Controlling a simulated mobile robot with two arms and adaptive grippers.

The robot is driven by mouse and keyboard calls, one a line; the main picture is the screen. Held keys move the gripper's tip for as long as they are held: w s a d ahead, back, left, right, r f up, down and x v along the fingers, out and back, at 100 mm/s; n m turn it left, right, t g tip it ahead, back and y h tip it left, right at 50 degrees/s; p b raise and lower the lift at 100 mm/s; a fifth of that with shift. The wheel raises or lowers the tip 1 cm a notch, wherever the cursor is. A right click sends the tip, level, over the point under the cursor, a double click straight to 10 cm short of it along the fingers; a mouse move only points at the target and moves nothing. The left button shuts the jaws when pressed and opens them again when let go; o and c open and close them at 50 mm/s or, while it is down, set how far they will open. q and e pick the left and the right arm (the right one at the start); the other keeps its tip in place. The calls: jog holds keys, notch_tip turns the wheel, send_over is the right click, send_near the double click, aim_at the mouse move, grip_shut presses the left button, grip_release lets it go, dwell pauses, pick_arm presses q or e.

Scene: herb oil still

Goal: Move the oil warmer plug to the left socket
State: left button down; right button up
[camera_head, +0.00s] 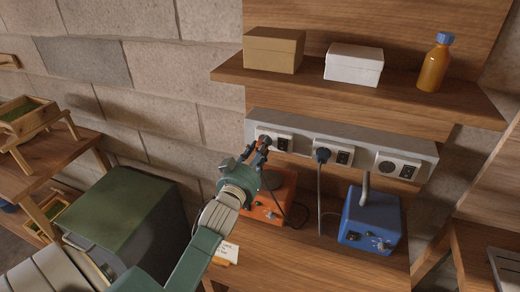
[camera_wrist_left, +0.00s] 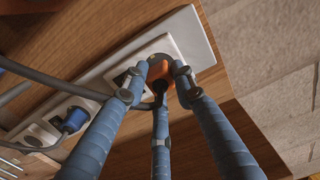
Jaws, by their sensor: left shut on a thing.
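The orange plug (camera_wrist_left: 158,72) is between the fingers of my left gripper (camera_head: 262,145), which is shut on it at the left socket of the grey power strip (camera_head: 424,166). In the left wrist view the gripper's fingers (camera_wrist_left: 158,92) close around the plug, right at the round socket face. I cannot tell how deep the plug sits. A dark cable runs from the plug towards the orange box (camera_head: 262,207) on the bench, partly hidden by my arm. My right gripper is not in view.
A blue plug (camera_head: 322,155) sits in the middle socket; it also shows in the wrist view (camera_wrist_left: 74,120). The right socket (camera_head: 386,167) shows no plug. A blue box (camera_head: 369,222) stands on the bench (camera_head: 300,268). The shelf (camera_head: 390,88) above holds two boxes and a bottle.

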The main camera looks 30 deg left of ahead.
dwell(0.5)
pick_arm(q)
jog(key=shift+w+a, duration=0.1)
jog(key=shift+w, duration=0.45)
jog(key=c, duration=1.3)
grip_release()
jog(key=shift+c, duration=0.2)
jog(key=v, duration=1.2)
